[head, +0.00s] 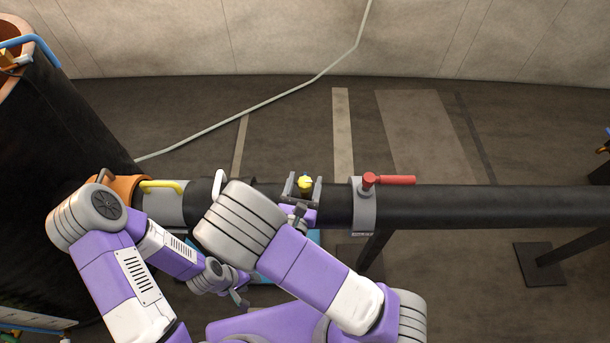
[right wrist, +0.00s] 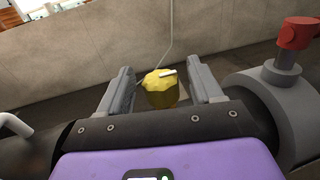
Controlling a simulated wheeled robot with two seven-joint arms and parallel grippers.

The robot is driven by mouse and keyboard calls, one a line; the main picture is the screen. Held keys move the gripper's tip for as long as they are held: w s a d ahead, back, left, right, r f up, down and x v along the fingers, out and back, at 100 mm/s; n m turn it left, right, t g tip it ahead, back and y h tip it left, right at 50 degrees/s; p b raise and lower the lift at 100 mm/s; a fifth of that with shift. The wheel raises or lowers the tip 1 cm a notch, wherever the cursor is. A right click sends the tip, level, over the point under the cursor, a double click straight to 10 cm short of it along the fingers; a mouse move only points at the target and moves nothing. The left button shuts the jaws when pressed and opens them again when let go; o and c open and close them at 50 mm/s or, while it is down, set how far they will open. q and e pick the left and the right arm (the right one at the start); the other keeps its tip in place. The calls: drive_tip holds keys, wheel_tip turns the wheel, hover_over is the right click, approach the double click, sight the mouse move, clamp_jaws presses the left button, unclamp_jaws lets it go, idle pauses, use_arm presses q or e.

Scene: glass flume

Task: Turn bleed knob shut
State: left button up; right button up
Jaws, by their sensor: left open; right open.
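The yellow bleed knob (head: 305,185) stands upright on top of the black pipe (head: 480,206) in the head view. In the right wrist view the knob (right wrist: 161,92) has a lobed edge and a white pointer bar on top, angled slightly up to the right. My right gripper (head: 303,188) is open, with one finger on each side of the knob. In the right wrist view its fingers (right wrist: 161,88) show gaps to the knob on both sides. My left gripper (head: 240,293) appears low in front of the pipe, away from the knob; it is open.
A red-handled valve (head: 392,180) on a grey collar (head: 364,208) stands just right of the knob. A yellow lever (head: 163,186) and a white handle (head: 219,181) are to the left. A large dark tank (head: 50,130) fills the far left. Floor behind the pipe is mostly clear.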

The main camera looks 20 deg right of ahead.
drive_tip(key=shift+x, duration=1.4)
drive_tip(key=c, duration=0.9)
drive_tip(key=shift+c, duration=0.2)
